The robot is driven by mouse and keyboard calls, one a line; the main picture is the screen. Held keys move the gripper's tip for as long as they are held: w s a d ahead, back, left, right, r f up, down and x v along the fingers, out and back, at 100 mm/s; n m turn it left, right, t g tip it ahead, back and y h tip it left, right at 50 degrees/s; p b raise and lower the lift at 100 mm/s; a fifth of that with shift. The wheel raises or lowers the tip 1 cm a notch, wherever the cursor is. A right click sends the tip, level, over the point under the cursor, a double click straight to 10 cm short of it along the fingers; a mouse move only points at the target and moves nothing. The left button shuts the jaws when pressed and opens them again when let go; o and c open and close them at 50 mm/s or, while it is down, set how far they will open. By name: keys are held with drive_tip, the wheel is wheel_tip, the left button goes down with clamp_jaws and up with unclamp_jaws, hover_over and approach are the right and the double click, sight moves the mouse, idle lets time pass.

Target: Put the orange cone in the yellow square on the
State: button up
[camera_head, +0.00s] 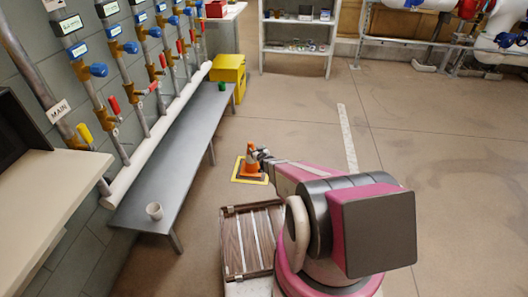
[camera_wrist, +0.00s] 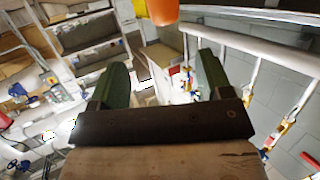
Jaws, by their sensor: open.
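The orange cone (camera_head: 250,168) stands upright inside the yellow square (camera_head: 236,176) on the floor, beside the long grey bench.
A slatted wooden crate (camera_head: 233,245) is beside my base. A yellow box (camera_head: 229,70) is at the bench's far end. Open floor lies to the right.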

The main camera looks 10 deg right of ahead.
drive_tip(key=s+d+r+m+g+h, duration=0.3)
drive_tip(key=s+r+g, duration=0.4)
drive_tip(key=s+r, duration=0.75)
drive_tip(key=s+a+r+n+g, duration=0.1)
drive_tip(key=s+a+r+g, duration=0.1)
drive_tip(key=s+r+g, duration=0.6)
drive_tip(key=s+r, duration=0.7)
drive_tip(key=s, duration=0.4)
drive_tip(key=shift+s+r, duration=0.2)
drive_tip(key=shift+s, duration=0.05)
